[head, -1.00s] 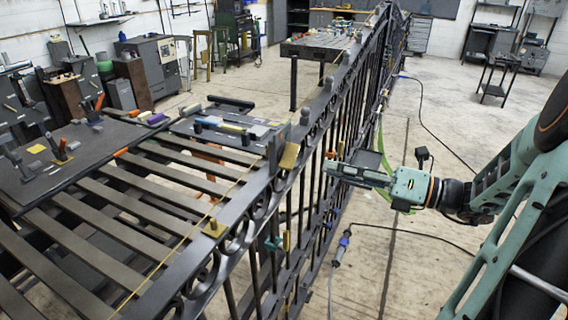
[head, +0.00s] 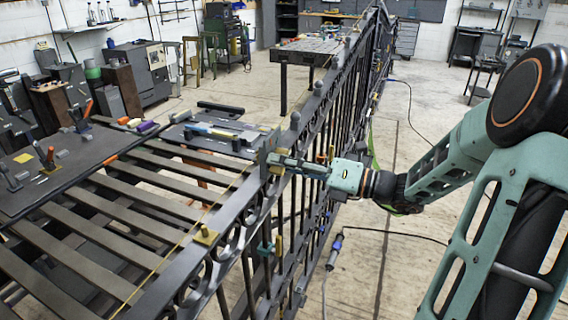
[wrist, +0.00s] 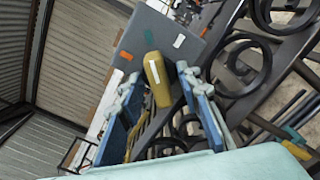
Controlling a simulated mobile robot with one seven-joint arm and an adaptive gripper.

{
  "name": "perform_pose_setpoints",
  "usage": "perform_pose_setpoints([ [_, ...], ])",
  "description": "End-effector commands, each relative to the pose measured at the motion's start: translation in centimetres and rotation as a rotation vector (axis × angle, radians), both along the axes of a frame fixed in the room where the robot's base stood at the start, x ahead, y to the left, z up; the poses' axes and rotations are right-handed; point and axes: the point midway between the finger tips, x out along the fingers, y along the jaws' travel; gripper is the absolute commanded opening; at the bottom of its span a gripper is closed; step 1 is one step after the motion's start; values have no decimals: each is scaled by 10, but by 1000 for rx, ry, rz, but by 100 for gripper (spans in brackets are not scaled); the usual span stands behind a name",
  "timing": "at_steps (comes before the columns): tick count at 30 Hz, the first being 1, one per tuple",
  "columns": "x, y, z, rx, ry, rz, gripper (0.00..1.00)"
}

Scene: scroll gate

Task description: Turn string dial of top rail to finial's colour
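The dial is a brass knob (wrist: 154,72) with a white stripe, on a grey plate (wrist: 150,30). The plate carries orange, white and green marks. In the head view the plate (head: 267,147) stands at the gate's top rail (head: 232,207), with the knob partly hidden by my gripper. My gripper (head: 276,163) reaches it from the right. In the wrist view my gripper (wrist: 160,80) is open, with its blue-padded fingers on either side of the knob and gaps showing. Contact is not visible. Rounded grey finials (head: 295,119) stand along the rail; I cannot tell which one counts.
A second brass piece (head: 206,235) sits nearer on the gate frame. A teal fitting (head: 266,248) is below the rail. Dark slats (head: 150,205) and a tool-covered bench (head: 40,185) lie left. A cable (head: 400,234) crosses the open floor at right.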

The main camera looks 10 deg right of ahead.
Motion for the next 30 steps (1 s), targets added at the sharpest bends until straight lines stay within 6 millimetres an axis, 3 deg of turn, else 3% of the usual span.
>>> perform_pose_setpoints([
  [5,0,0,0,0,0,0,32],
  [14,0,0,0,0,0,0,0],
  [30,0,0,1,-72,-101,1,0],
])
